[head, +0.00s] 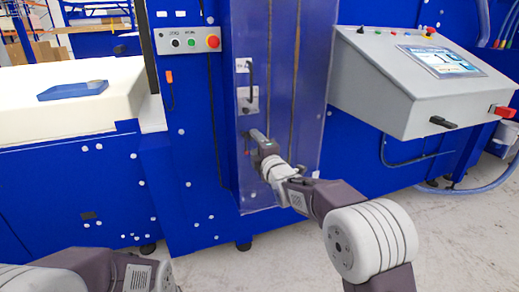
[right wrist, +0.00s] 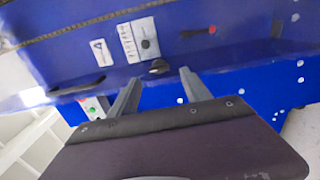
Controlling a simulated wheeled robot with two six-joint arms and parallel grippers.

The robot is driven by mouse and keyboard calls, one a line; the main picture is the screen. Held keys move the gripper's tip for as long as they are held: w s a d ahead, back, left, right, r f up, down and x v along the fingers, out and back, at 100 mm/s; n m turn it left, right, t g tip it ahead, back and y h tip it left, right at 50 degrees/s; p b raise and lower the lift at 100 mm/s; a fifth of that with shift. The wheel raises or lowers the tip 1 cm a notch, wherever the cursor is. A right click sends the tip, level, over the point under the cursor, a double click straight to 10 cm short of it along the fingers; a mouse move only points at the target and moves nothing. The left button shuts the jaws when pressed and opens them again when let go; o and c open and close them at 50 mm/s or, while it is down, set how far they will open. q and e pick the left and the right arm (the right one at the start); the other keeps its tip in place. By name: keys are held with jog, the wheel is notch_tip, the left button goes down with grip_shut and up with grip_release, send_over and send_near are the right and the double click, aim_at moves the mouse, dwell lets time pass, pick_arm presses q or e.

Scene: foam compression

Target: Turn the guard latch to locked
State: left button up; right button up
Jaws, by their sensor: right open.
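The guard door (head: 283,60) is a clear panel on the front of the blue machine. A small black knob, which looks like the guard latch (right wrist: 158,66), sits on the blue face in the right wrist view. My right gripper (right wrist: 157,83) is open, with one finger on either side of the knob in that view. I cannot tell whether the fingers touch it. In the head view, my right gripper (head: 253,136) is at the door's lower left, and it hides the knob. A marked plate (right wrist: 138,40) with a black dot is beside the knob. My left gripper is out of view.
A dark door handle (head: 250,74) stands above my right gripper. A grey control console (head: 400,90) juts out at the right. A button panel (head: 187,41) is at the upper left. A blue block (head: 73,90) lies on the pale foam slab (head: 40,122).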

jog(key=v, duration=0.5)
